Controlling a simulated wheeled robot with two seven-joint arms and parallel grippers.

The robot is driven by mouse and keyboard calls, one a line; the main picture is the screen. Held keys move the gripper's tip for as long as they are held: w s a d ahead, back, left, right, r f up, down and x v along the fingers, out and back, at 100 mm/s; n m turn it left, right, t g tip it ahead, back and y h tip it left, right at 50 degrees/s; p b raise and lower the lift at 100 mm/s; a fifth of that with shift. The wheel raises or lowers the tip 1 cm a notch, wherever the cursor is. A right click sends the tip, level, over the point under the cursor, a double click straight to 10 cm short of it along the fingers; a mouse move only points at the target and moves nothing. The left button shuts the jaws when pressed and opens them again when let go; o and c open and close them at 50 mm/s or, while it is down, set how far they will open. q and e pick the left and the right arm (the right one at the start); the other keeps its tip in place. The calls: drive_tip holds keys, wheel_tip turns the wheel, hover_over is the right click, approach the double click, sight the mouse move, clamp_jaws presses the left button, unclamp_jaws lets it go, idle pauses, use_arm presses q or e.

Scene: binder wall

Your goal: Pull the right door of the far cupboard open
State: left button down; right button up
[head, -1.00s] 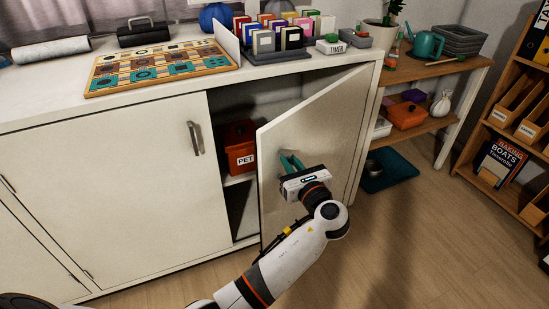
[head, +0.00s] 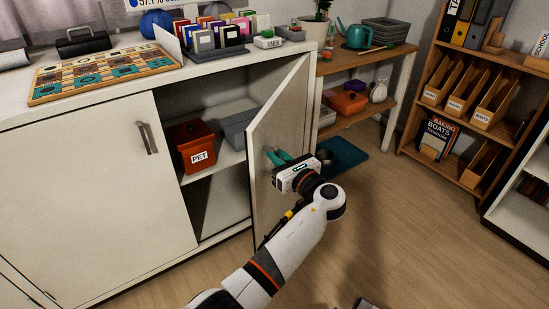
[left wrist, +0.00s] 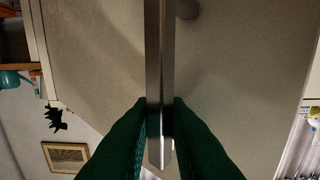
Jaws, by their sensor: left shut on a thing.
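The right door (head: 278,130) of the white cupboard stands open at a wide angle, hinged on its right side. My left gripper (head: 279,158) is at the outer face of this door, near its free edge. In the left wrist view, the green fingers (left wrist: 159,122) are closed on the metal door handle (left wrist: 159,70), one on each side. In the head view the handle is mostly hidden by the gripper. The left door (head: 85,205) is shut, with its own handle (head: 147,138) bare. My right gripper is not seen.
Inside the cupboard are a red PET box (head: 192,146) and a grey bin (head: 238,128) on a shelf. A wooden shelf unit (head: 345,122) stands right of the cupboard and a bookcase (head: 465,110) further right.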

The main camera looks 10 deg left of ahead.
use_arm(q)
drive_tip(key=shift+w+r, duration=0.1)
drive_tip(key=shift+r, duration=0.1)
drive_tip(key=c, duration=1.6)
unclamp_jaws()
drive_tip(key=shift+c, duration=0.2)
drive_tip(key=shift+o, duration=0.8)
drive_tip(key=shift+w+d+f, duration=0.1)
drive_tip(key=shift+w+f, duration=0.05)
